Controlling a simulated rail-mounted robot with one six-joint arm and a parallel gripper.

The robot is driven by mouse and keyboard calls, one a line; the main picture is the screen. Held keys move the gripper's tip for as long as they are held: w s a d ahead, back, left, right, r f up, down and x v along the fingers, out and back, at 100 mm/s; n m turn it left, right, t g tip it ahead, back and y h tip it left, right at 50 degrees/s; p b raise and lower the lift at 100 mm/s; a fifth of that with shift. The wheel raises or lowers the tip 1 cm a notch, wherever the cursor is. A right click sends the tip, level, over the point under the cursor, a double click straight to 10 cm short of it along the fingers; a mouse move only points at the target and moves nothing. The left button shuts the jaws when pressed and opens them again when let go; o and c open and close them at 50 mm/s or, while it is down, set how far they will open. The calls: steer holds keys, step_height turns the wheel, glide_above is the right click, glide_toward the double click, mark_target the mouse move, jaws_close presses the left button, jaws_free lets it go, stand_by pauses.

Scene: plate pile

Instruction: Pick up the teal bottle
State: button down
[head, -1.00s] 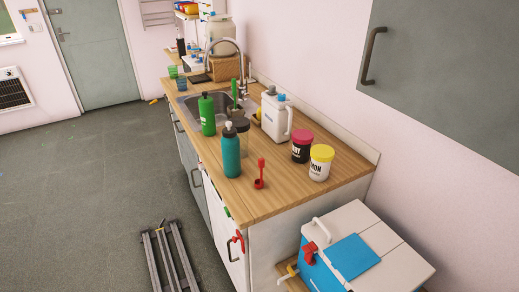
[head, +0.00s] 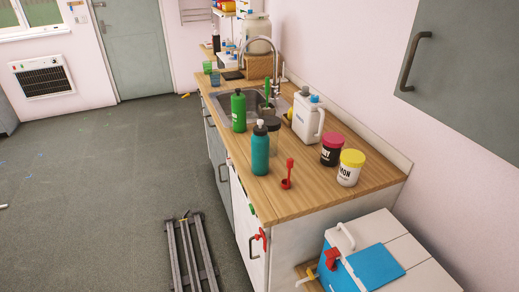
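The teal bottle (head: 260,152) stands upright near the front left edge of the wooden counter (head: 300,200). It has a dark collar and a pale cap. A dark-lidded jar (head: 273,136) stands close behind it and is partly hidden by it. A green bottle (head: 239,111) stands behind and to the left, beside the sink. My gripper is not in view.
A red scoop (head: 287,178) is right of the teal bottle. Red-lidded (head: 331,150) and yellow-lidded jars (head: 349,170) and a white jug (head: 306,118) stand farther right. A blue-and-white cooler (head: 375,262) is at the counter's near end. Open floor (head: 110,190) lies left.

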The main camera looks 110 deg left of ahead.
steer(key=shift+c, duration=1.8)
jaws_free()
